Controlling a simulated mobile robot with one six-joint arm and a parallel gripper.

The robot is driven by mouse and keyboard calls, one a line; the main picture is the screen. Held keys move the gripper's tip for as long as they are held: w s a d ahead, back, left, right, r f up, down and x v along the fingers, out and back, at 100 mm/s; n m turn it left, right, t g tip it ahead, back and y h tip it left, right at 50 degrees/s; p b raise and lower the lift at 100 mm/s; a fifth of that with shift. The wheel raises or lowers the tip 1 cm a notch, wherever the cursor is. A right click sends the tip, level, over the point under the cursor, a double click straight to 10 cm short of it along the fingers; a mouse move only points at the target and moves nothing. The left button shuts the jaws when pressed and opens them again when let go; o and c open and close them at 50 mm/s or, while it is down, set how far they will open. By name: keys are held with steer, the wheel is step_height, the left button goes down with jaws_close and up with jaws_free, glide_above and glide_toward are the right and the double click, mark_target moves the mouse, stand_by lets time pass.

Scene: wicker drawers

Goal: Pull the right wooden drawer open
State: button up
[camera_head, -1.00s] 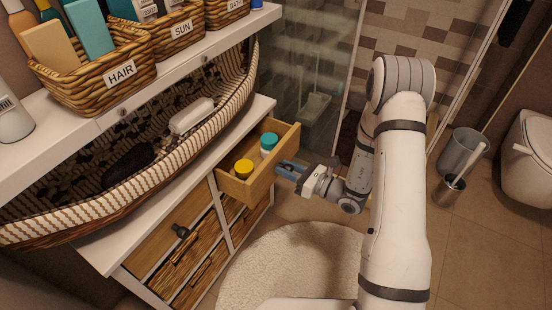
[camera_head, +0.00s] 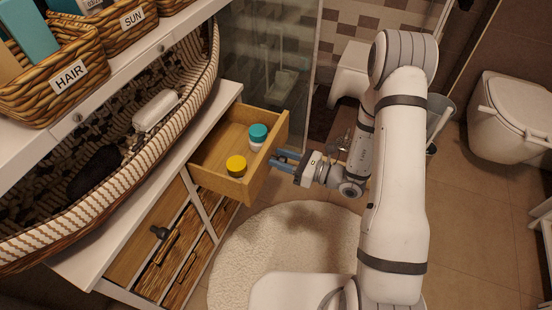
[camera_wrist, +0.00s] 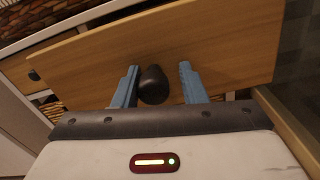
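The right wooden drawer (camera_head: 262,172) stands well open in the head view, with its inside showing. It holds a yellow-capped jar (camera_head: 236,166) and a teal-capped white jar (camera_head: 258,136). My gripper (camera_head: 278,159) is at the outside of the drawer front. In the wrist view, the drawer front (camera_wrist: 225,45) fills the upper part, and its dark round knob (camera_wrist: 153,86) sits between my two blue fingers (camera_wrist: 158,84). The fingers are apart, with a clear gap on the knob's right side and little gap on its left. The knob is hidden in the head view.
The left wooden drawer (camera_head: 145,240) is closed, with a dark knob (camera_head: 160,232). A long wicker basket (camera_head: 165,150) lies on the cabinet top. A round rug (camera_head: 300,225) covers the floor in front. A toilet (camera_head: 510,115) stands at the right.

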steer(key=shift+o, duration=1.3)
steer(key=shift+s, duration=0.1)
steer(key=shift+s+a, duration=0.1)
steer(key=p+v, duration=0.1)
steer(key=v, duration=0.6)
steer(key=shift+d+p, duration=0.35)
steer(key=shift+d, duration=0.05)
steer(key=shift+s, duration=0.1)
